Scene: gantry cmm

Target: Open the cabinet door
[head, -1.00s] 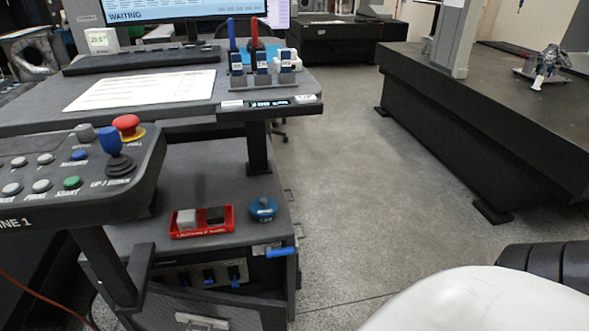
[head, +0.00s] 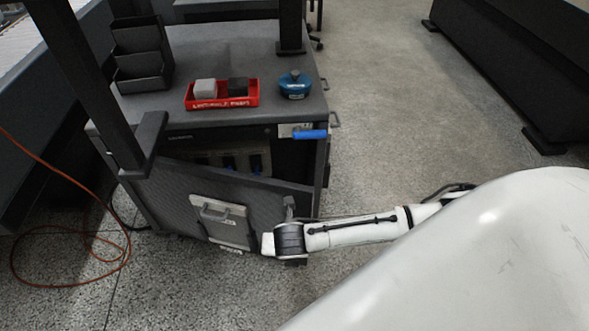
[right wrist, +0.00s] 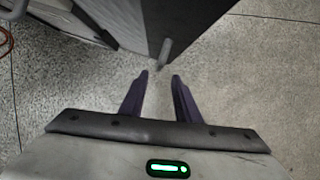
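The cabinet (head: 318,165) stands low at the left of the head view. Its dark door (head: 165,195) is ajar, with a gap along the top showing the dark inside. A grey pull handle (head: 215,214) sits on a light plate on the door's face. A blue lever (head: 310,134) is on the frame at the top right. My right arm reaches in low from the right, its hand by the door's right edge. In the right wrist view my right gripper (right wrist: 160,76) is open and empty; a small grey peg (right wrist: 163,50) by the dark panel's corner lies just beyond the fingertips. My left gripper is out of view.
On the cabinet top are a red tray (head: 222,103) with two blocks, a blue round object (head: 295,85) and a black holder (head: 140,58). An orange cable (head: 70,285) lies on the floor at left. Speckled floor (head: 400,120) is clear at right.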

